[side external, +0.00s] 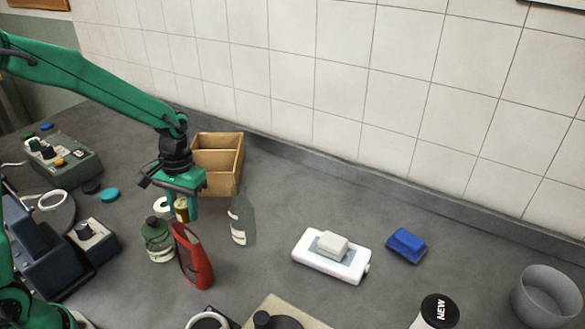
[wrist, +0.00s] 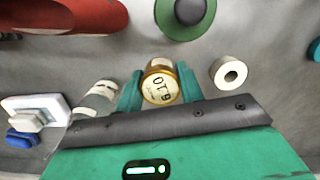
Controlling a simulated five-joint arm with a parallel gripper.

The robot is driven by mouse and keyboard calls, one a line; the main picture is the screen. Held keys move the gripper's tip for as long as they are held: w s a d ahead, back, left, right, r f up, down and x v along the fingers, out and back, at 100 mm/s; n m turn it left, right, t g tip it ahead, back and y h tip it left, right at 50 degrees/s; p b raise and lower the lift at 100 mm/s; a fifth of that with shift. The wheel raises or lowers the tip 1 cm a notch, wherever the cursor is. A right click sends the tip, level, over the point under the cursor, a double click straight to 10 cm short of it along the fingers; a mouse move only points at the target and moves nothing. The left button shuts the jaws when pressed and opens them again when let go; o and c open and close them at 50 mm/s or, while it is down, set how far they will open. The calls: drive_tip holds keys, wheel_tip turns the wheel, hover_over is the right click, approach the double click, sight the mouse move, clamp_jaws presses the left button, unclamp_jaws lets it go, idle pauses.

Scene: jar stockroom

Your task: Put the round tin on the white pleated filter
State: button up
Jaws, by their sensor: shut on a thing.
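The round tin (wrist: 160,84), gold-rimmed with a pale lettered face, is between the green fingers of my gripper (wrist: 158,92) in the wrist view. My gripper is shut on it. In the side view the tin (side external: 181,209) shows as a small gold-brown cylinder under my gripper (side external: 181,204), partly hidden by a finger. Whether its base touches the table is unclear. A white round piece with a dark centre hole (wrist: 229,73) stands just right of the tin, apart from it. It appears to be the filter, though pleats are not clear. In the side view it (side external: 161,204) is left of the tin.
A green jar (side external: 158,241), a red container (side external: 193,258) and a grey-green bottle (side external: 242,218) stand close around my gripper. A wooden box (side external: 218,158) is behind. Open table lies between the bottle and scale.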

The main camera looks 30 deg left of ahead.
sight(185, 201)
drive_tip(key=shift+f, duration=3.65)
drive_tip(key=shift+f, duration=0.15)
drive_tip(key=o, duration=1)
drive_tip(key=r, duration=0.4)
drive_tip(key=w+r, duration=0.1)
drive_tip(key=r, duration=0.7)
drive_tip(key=shift+w, duration=0.2)
drive_tip(key=shift+r, duration=0.15)
